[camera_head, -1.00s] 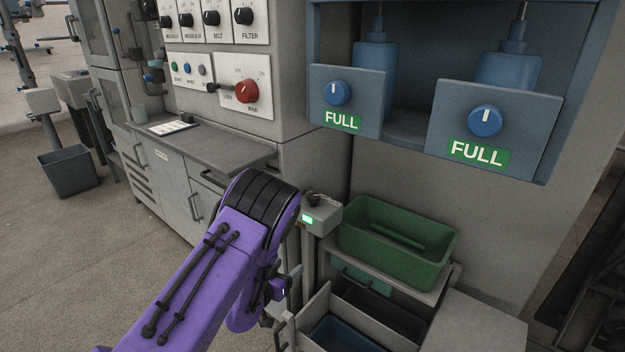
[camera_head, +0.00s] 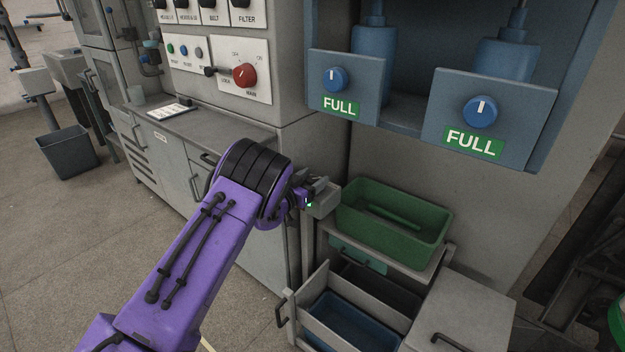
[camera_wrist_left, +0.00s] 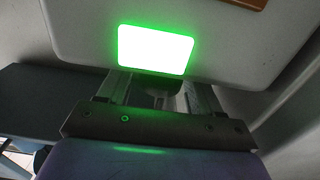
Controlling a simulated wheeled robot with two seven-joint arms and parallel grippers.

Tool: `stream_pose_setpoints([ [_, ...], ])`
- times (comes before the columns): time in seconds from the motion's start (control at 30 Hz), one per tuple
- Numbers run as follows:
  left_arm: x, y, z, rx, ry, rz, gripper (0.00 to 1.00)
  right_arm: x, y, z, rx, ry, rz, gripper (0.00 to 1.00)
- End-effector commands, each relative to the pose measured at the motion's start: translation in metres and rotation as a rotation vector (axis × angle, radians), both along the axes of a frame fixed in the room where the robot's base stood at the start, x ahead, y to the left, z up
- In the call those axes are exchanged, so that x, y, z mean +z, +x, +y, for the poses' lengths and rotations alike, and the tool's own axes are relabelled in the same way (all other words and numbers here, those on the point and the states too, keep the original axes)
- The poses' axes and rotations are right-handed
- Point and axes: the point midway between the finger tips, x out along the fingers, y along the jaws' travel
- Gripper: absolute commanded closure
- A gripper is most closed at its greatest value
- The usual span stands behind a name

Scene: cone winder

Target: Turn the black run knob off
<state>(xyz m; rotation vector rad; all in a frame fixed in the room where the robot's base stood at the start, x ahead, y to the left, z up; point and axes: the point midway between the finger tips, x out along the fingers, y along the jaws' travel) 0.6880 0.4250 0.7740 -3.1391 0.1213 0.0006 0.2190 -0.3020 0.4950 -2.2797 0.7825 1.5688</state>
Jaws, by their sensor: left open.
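A small grey control box (camera_head: 323,204) stands beside the green bin. Its green lamp (camera_head: 309,205) is lit and shows large in the left wrist view (camera_wrist_left: 155,50). My left gripper (camera_head: 314,188) is at the top of this box, its open fingers (camera_wrist_left: 155,92) pointing toward the box below the lamp in the wrist view. The black run knob is mostly hidden behind the gripper in the head view. A dark rounded shape shows between the fingers in the wrist view; I cannot tell whether they touch it. My right gripper is not in view.
A green bin (camera_head: 445,222) stands just right of the box, above an open drawer (camera_head: 290,318). The grey cabinet counter (camera_head: 215,130) is to the left.

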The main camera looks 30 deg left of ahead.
Motion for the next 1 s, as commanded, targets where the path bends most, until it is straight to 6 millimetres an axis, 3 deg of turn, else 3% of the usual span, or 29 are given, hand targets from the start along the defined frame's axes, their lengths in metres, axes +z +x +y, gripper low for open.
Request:
stream_pose_setpoints([
  [0.13, 0.0000, -0.0002, -0.0001, 0.000, 0.000, 0.000, 0.39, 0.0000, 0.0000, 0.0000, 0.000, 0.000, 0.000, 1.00],
  [0.27, 0.0001, -0.0003, -0.0001, 0.000, 0.000, 0.000, 0.81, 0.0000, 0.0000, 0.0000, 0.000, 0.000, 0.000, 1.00],
  [0.67, 0.0013, -0.0001, -0.0011, 0.060, -0.003, -0.002, 0.82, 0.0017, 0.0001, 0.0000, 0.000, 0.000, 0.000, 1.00],
  [1.0, 0.0005, 0.0000, -0.0020, 0.306, -0.003, -0.001, 0.84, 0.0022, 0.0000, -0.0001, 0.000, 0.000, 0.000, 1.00],
])
